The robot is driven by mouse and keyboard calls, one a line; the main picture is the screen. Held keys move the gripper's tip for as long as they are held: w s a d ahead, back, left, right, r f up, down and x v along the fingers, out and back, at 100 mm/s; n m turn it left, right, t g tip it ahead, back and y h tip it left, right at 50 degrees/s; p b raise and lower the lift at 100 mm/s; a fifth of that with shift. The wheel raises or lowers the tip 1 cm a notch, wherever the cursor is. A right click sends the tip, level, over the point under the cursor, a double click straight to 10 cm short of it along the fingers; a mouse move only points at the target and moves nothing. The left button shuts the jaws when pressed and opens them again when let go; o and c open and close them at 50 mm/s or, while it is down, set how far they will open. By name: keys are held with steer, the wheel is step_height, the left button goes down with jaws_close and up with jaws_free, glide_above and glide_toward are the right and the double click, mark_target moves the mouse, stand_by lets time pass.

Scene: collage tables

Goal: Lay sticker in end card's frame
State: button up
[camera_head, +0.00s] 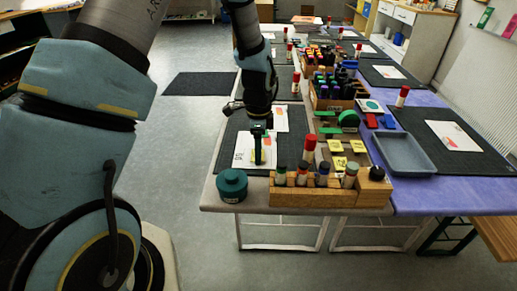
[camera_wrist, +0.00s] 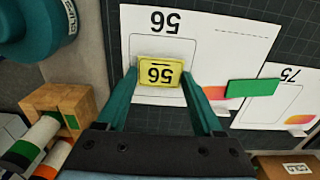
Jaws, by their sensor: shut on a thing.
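The white end card (camera_head: 244,161), printed 56, lies on the dark mat at the table's near end. It also shows in the wrist view (camera_wrist: 225,50), upside down, with a thin-lined frame drawn on it. My gripper (camera_head: 258,161) points down over this card. In the wrist view my gripper (camera_wrist: 160,80) is shut on a yellow sticker (camera_wrist: 160,73) marked 56, held between its two teal fingertips. The sticker overlaps the frame in that view and hides part of it. I cannot tell whether it touches the card.
A green strip (camera_wrist: 252,87) lies by the card's edge, near a second card (camera_wrist: 285,98) printed 75. A teal pot (camera_head: 232,183) and a wooden holder (camera_head: 310,197) with several glue sticks stand close by. Several yellow pieces (camera_head: 358,146) lie to the right, before a grey tray (camera_head: 405,152).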

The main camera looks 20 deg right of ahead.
stand_by(0.4)
steer(key=o, duration=0.8)
steer(key=shift+o, duration=0.2)
step_height(320, 180, up, 11)
steer(key=b, duration=0.1)
steer(key=shift+f, duration=0.1)
steer(key=s+a+r+n, duration=0.1)
steer(key=s+a+n, duration=0.1)
steer(key=a+n, duration=0.9)
steer(key=s+a+r+n+t, duration=0.1)
steer(key=s+a+n, duration=0.1)
steer(key=a+n, duration=0.9)
steer(key=a, duration=0.8)
steer(key=shift+a+r+t, duration=0.25)
steer(key=shift+r+t, duration=0.05)
steer(key=shift+r, duration=0.1)
